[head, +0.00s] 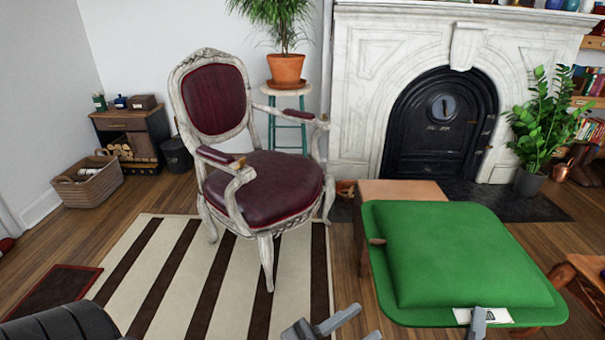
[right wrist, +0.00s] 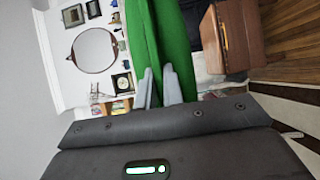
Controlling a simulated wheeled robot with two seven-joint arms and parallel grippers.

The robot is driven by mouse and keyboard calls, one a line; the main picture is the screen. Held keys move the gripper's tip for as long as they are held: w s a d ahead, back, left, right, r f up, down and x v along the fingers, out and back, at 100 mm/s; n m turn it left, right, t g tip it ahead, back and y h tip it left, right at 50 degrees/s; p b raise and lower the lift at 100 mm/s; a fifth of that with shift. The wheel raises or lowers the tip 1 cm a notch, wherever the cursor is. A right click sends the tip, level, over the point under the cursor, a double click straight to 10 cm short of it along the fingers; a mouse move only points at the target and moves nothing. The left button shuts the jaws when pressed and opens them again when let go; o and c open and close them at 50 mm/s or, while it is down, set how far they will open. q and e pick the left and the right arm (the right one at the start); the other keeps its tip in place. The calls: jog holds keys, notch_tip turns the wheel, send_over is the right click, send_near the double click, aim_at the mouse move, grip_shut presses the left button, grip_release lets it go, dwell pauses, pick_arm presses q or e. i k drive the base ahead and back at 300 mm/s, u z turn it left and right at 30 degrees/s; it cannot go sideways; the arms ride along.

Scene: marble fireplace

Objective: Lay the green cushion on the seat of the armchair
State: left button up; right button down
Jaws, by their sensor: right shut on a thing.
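The green cushion (head: 465,255) is at the right of the head view, roughly flat, with a white tag at its near edge. My right gripper (head: 478,320) is shut on that near edge by the tag. In the right wrist view, the fingers (right wrist: 158,85) close on the green cushion (right wrist: 160,35). The armchair (head: 265,190) stands left of the cushion, with a carved whitish frame and dark red upholstery. Its seat (head: 265,188) is bare. My left gripper (head: 362,322) is open and empty at the bottom edge, partly cut off.
A wooden piece of furniture (head: 400,188) stands partly hidden behind the cushion. A plant on a stool (head: 288,105) stands behind the armchair. A striped rug (head: 165,275) lies under and before the chair. The fireplace (head: 440,120) and another plant (head: 535,130) are at the back right.

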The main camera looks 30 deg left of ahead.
aim_at(270, 174)
jog(key=u, duration=1.45)
